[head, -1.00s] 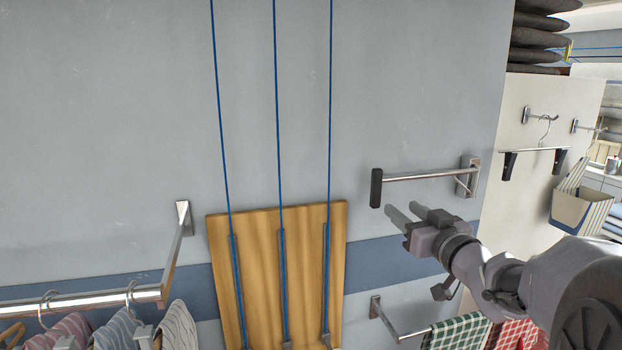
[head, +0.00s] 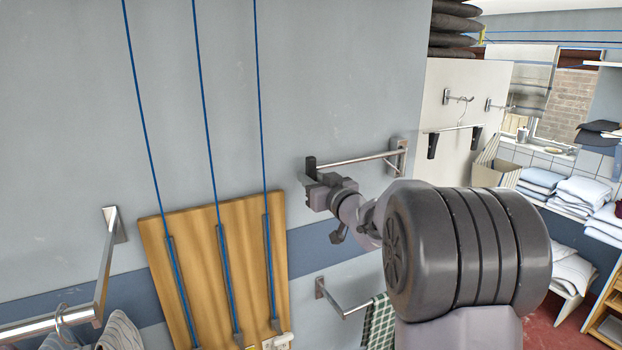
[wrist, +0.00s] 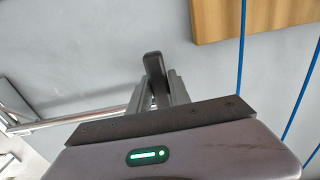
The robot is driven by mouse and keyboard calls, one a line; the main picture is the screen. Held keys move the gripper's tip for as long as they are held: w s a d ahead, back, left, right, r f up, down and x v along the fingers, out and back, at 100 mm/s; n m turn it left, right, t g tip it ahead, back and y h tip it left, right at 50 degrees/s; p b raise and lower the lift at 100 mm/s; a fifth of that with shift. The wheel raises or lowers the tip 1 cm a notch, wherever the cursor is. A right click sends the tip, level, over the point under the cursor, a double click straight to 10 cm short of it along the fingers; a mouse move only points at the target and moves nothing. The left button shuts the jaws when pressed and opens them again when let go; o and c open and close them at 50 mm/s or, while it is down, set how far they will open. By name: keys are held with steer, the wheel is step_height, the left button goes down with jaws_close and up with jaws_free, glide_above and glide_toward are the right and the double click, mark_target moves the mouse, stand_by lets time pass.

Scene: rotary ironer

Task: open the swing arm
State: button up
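The swing arm (head: 355,160) is a thin metal bar on a wall bracket, with a dark upright grip (head: 310,166) at its left end. It stands along the grey wall, right of the wooden board. My gripper (head: 308,183) is at that grip, which is partly hidden behind it. In the wrist view, the dark grip (wrist: 153,67) sits between my two fingers. They lie close on both sides of it and appear shut on it. The metal bar (wrist: 85,116) runs off to the left there.
A wooden board (head: 215,255) with blue cords is on the wall to the left. A metal rail (head: 105,270) with hangers is at lower left. A lower rail (head: 340,300) holds a green checked cloth (head: 379,322). Shelves with folded linen (head: 585,190) are at right.

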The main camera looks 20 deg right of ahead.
jaws_close()
stand_by(1.1)
